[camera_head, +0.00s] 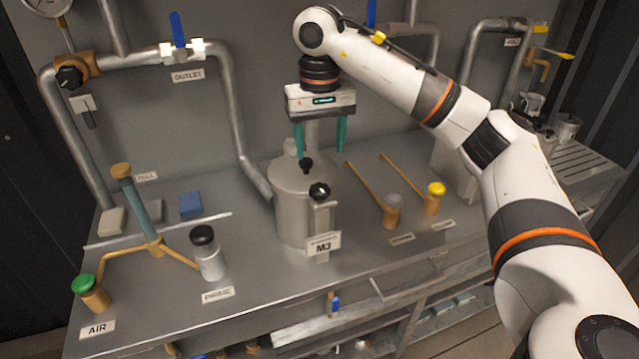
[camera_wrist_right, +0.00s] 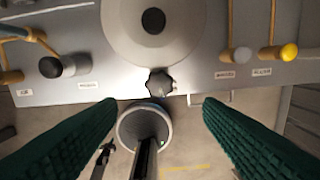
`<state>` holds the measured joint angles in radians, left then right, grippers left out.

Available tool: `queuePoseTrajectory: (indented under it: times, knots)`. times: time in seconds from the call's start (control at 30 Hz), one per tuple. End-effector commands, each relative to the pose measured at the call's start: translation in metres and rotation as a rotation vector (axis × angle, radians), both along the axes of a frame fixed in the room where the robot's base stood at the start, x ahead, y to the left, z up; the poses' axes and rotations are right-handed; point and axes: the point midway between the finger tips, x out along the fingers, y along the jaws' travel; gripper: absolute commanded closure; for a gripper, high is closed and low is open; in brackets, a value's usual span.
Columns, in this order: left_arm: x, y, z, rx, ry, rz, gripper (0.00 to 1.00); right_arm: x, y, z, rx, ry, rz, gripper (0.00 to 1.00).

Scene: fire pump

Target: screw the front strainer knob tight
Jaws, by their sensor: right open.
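The strainer is a grey metal pot (camera_head: 292,212) with a flat lid, standing on the bench with an M3 label on its front. The front strainer knob (camera_head: 319,190) is black and sits at the front upper rim. In the right wrist view the knob (camera_wrist_right: 160,83) is star-shaped, just beyond and between my fingertips. A smaller black knob (camera_head: 306,165) tops the lid. In the right wrist view my right gripper (camera_wrist_right: 160,104) touches nothing. My left gripper is not in view.
A black-capped bottle (camera_head: 207,252) and a green-capped air fitting (camera_head: 91,292) stand left. Grey-capped (camera_head: 392,208) and yellow-capped (camera_head: 434,198) fittings with brass rods lie right. The bench front (camera_head: 270,290) is clear.

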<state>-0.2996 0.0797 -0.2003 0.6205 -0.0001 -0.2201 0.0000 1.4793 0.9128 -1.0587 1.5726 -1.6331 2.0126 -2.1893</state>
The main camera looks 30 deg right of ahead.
Motion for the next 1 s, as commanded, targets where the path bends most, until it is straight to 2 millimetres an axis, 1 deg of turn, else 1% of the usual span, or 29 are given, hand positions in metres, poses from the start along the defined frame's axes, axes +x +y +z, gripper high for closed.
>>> queuePoseTrajectory:
  times: [0.03,0.1,0.27,0.4,0.6,0.9,0.93,1.0]
  knots:
    - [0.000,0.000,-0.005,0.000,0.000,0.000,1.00,0.000,0.001,-0.014,0.002,0.006,0.001,0.39]
    - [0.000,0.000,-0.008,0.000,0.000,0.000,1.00,0.000,0.001,-0.028,0.003,0.004,0.002,0.39]
    - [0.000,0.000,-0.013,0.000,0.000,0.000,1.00,0.000,0.001,-0.057,0.003,0.004,0.001,0.39]
    - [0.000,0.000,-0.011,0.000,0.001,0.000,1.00,0.000,0.001,-0.078,0.003,0.002,0.001,0.39]
    - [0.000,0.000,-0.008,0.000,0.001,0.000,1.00,0.000,0.000,-0.094,0.003,-0.001,0.000,0.39]
    - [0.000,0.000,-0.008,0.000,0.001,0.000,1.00,0.001,0.000,-0.097,0.003,-0.002,0.000,0.39]
    - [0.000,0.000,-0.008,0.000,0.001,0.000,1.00,0.001,0.000,-0.097,0.003,-0.002,0.000,0.41]
    - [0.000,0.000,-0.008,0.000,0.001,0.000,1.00,0.001,0.001,-0.097,0.003,-0.002,0.000,0.52]
